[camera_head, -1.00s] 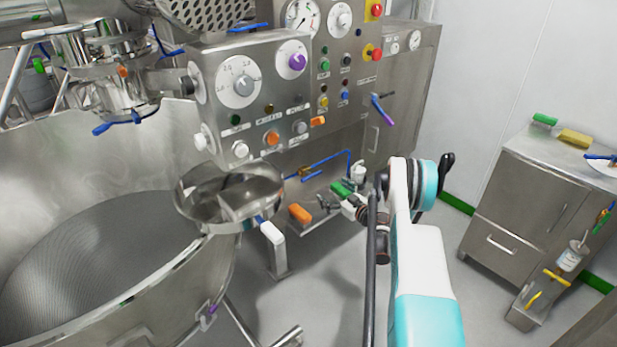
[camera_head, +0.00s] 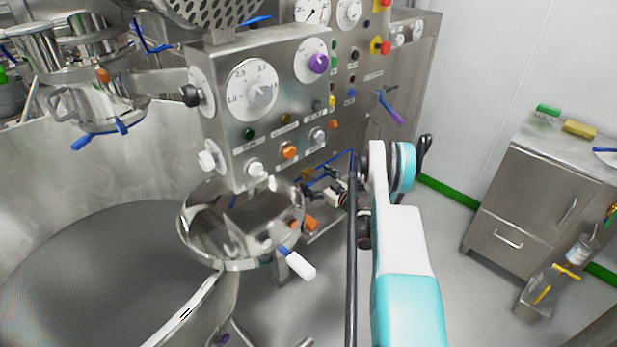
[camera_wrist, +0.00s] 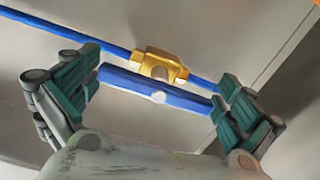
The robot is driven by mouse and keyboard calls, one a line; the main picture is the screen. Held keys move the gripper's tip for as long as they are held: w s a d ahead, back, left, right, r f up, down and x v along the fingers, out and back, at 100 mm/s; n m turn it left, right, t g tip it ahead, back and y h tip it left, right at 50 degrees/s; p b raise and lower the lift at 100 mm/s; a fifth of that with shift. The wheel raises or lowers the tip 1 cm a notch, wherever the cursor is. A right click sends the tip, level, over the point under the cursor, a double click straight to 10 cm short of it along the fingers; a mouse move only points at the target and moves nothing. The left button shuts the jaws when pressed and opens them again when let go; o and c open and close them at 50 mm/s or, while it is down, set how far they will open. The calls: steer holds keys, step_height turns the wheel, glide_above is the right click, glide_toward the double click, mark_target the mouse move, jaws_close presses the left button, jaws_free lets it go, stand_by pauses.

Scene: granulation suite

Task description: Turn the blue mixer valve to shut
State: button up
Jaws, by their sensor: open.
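The blue mixer valve shows in the wrist view as a brass body (camera_wrist: 160,66) on a thin blue pipe (camera_wrist: 60,29), with a long blue bar handle (camera_wrist: 155,89) in front. The handle lies roughly parallel to the pipe. My gripper (camera_wrist: 158,82) is open, with one green-padded finger near each end of the handle. I cannot tell whether either finger touches it. In the head view, the blue pipe (camera_head: 340,160) runs below the control panel. My gripper (camera_head: 325,190) is beside it, and the handle is hard to make out there.
A steel control panel (camera_head: 225,120) with dials and knobs stands above the valve. A shiny steel bowl (camera_head: 215,245) with a white-gripped handle (camera_head: 300,265) is close on the left. A steel cabinet (camera_head: 520,200) stands at the right, with open floor (camera_head: 450,290) before it.

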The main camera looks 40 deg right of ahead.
steer(key=c, duration=0.8)
steer(key=m, duration=0.4)
steer(key=shift+m, duration=0.4)
steer(key=m, duration=0.4)
steer(key=shift+r, duration=0.1)
steer(key=m, duration=0.5)
steer(key=shift+m, duration=2.2)
